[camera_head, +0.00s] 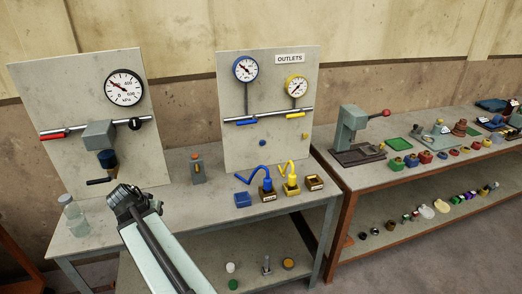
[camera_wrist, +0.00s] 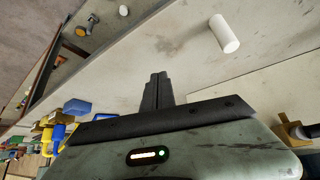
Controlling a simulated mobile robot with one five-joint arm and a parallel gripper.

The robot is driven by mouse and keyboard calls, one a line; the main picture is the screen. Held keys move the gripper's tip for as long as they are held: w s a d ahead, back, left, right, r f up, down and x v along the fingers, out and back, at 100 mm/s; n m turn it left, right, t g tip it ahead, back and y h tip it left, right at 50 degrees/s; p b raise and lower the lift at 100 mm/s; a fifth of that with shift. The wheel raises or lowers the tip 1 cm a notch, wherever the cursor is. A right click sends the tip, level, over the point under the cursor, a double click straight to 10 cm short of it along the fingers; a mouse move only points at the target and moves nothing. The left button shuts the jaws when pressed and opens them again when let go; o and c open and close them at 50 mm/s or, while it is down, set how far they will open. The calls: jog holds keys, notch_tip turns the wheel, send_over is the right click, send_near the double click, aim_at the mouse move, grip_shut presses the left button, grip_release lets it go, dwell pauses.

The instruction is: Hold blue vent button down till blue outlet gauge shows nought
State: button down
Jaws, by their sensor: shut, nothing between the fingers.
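The blue outlet gauge (camera_head: 246,69) is the round white dial with a blue rim at the upper left of the outlets panel (camera_head: 285,105). Its needle lies towards the upper left, but its reading is too small to tell. A small blue button (camera_head: 262,142), which looks like the blue vent button, sits low on the same panel. My gripper (camera_head: 122,194) is left of and lower than the panel, over the table's left part, well apart from the button. In the wrist view its fingers (camera_wrist: 158,88) are shut together with nothing between them. The wrist view does not show the button.
The yellow gauge (camera_head: 296,86) and a yellow button (camera_head: 304,136) share the panel. Blue (camera_head: 255,175) and yellow (camera_head: 287,172) hoses stand before it, beside a blue block (camera_head: 243,200). A small box with an orange top (camera_head: 197,168) and a glass bottle (camera_head: 73,215) stand on the table.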

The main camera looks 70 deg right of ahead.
aim_at(262, 143)
jog(key=s+d+m, duration=0.1)
jog(key=d, duration=0.3)
jog(key=s+d+m+h+b, duration=0.1)
jog(key=s+d+m, duration=0.1)
jog(key=d, duration=0.2)
jog(key=s+d+m+h, duration=0.1)
jog(key=s+d, duration=0.1)
jog(key=d, duration=0.2)
jog(key=shift+r+b, duration=0.3)
jog(key=shift+b, duration=0.05)
jog(key=s+d+r+m+g+h+b, duration=0.1)
jog(key=s+d+m, duration=0.5)
jog(key=s+d, duration=0.6)
jog(key=s+d+r+m+g+h+b, duration=0.2)
jog(key=s+d+r+m+h+b, duration=0.2)
jog(key=s+d, duration=0.9)
jog(key=shift+d+r+m+h, duration=0.45)
jog(key=shift+m+h, duration=0.45)
jog(key=shift+m, duration=0.2)
jog(key=w+d, duration=0.5)
jog(key=d, duration=0.1)
jog(key=shift+w+d, duration=0.25)
jog(key=shift+d, duration=0.1)
jog(key=shift+w+d, duration=0.3)
jog(key=shift+w+d, duration=0.35)
jog(key=shift+d, duration=0.05)
dwell(1.2)
